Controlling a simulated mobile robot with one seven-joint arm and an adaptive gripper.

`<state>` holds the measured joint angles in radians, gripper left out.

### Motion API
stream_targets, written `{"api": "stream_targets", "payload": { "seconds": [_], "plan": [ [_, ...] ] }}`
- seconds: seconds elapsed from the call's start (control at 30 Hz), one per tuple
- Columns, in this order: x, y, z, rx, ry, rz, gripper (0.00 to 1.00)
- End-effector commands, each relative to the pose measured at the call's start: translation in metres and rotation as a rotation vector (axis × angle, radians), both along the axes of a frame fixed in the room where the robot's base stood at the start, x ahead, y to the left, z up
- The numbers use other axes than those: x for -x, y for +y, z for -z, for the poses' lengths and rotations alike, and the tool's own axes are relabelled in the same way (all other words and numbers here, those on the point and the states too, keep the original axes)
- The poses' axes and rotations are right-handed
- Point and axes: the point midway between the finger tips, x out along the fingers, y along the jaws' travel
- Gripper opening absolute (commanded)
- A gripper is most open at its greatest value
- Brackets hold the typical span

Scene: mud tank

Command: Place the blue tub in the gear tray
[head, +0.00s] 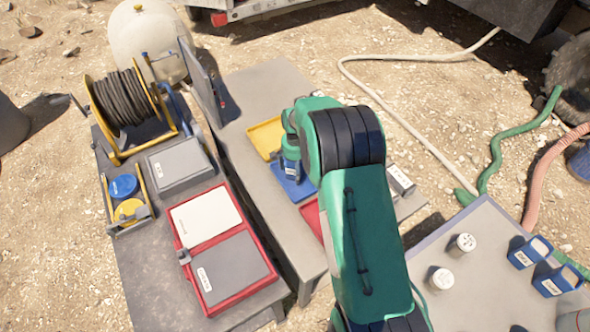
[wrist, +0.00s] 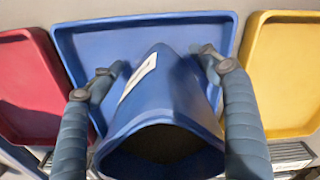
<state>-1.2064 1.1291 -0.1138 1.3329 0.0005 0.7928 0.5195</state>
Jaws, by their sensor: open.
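A blue tub (wrist: 165,105) with a white label sits between the fingers of my gripper (wrist: 160,64) in the wrist view, its dark open mouth toward the camera. The fingers are open, one on each side of it. The tub is over the blue tray (wrist: 82,45) and seems to rest in it, though its underside is hidden. In the head view, the blue tray (head: 303,191) lies between a yellow tray (head: 263,136) and a red tray (head: 309,214), and my arm covers part of them. I cannot read which tray is labelled for gear.
In the head view, two blue labelled containers (head: 524,254) and white capped jars (head: 463,244) stand on the grey table at right. A red case (head: 244,285), grey box (head: 178,163) and hose reel (head: 123,98) stand on the left bench. An upright dark panel (head: 198,84) stands behind the trays.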

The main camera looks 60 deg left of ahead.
Motion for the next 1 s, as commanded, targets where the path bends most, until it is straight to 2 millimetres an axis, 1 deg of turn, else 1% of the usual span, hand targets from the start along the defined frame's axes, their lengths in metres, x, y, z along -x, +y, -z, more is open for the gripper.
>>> {"api": "stream_targets", "payload": {
  "seconds": [0.17, 0.27, 0.47, 0.8, 1.0],
  "plan": [
    [0.0, 0.0, -0.003, 0.0, 0.0, 0.0, 0.76],
    [0.0, 0.0, -0.008, -0.001, -0.001, 0.0, 0.76],
    [0.0, 0.001, -0.027, -0.002, -0.001, 0.0, 0.76],
    [0.0, 0.001, -0.08, -0.002, -0.001, 0.0, 0.76],
    [0.0, 0.0, -0.107, -0.001, 0.0, 0.0, 0.76]
  ]
}}
